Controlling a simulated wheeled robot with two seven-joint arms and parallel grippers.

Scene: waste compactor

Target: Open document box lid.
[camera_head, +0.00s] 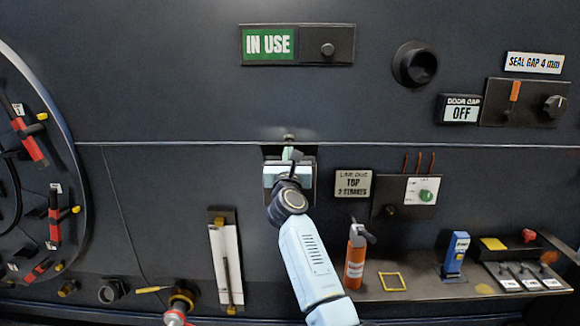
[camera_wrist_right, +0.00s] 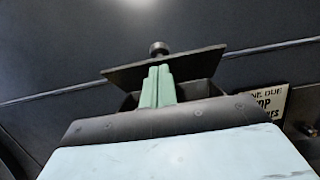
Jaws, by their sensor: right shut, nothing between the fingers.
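The document box (camera_head: 309,154) is a small dark box on the wall at the middle of the head view, largely hidden behind my right gripper (camera_head: 290,154). In the right wrist view its lid (camera_wrist_right: 203,61) is a dark flat plate with a small round knob (camera_wrist_right: 158,48) at its upper edge. A dark box body (camera_wrist_right: 205,90) shows below the lid. My right gripper's green fingers (camera_wrist_right: 159,72) are shut together and empty. Their tips overlap the lid's plate in this view; I cannot tell whether they touch it. My left gripper is not in view.
A "TOP 2 STROKES" sign (camera_head: 353,184) and a switch panel (camera_head: 408,197) are right of the box. The wall above the box is clear up to the "IN USE" sign (camera_head: 269,45).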

